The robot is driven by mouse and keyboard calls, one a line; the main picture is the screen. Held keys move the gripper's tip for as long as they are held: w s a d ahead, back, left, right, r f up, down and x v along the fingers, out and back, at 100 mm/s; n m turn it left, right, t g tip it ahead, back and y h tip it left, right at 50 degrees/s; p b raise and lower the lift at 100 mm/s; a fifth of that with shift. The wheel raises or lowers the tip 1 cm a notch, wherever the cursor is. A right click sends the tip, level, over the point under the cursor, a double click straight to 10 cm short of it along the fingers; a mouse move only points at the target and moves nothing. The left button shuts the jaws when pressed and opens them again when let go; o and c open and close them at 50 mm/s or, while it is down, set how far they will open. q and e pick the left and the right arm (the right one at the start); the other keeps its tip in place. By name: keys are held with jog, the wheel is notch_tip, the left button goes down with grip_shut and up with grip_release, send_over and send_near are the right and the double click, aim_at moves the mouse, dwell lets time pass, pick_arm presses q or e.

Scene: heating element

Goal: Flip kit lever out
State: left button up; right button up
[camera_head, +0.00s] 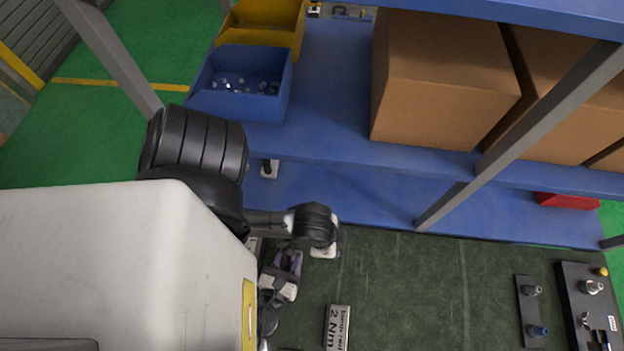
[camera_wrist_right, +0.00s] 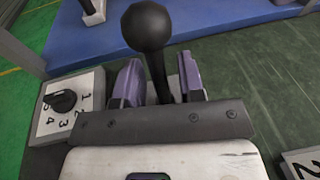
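The lever (camera_wrist_right: 150,30) is a black ball knob on a dark shaft, shown in the right wrist view. In the head view I cannot make it out. My right gripper (camera_wrist_right: 157,84) has its two purple fingers on either side of the shaft, below the knob. Narrow gaps seem to show between the fingers and the shaft, so it looks open around the lever. The lever's base is hidden behind the gripper. In the head view the right gripper (camera_head: 287,262) is low, left of centre. My left gripper is not in view.
A white dial box (camera_wrist_right: 68,103) with numbers stands left of the gripper. A "2 Nm" plate (camera_head: 337,328) lies to the right. A blue shelf (camera_head: 335,75) with a blue bin (camera_head: 240,85) and cardboard boxes (camera_head: 440,80) is behind. Dark fixtures (camera_head: 531,312) stand far right; green surface between is clear.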

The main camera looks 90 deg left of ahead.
jog(key=shift+o, duration=0.2)
jog(key=shift+s+d, duration=0.2)
jog(key=shift+d, duration=0.3)
pick_arm(q)
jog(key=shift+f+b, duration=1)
jog(key=shift+b, duration=0.05)
pick_arm(e)
jog(key=v, duration=1.2)
jog(key=shift+s+d, duration=0.15)
jog(key=shift+d, duration=0.2)
jog(key=shift+r, duration=0.15)
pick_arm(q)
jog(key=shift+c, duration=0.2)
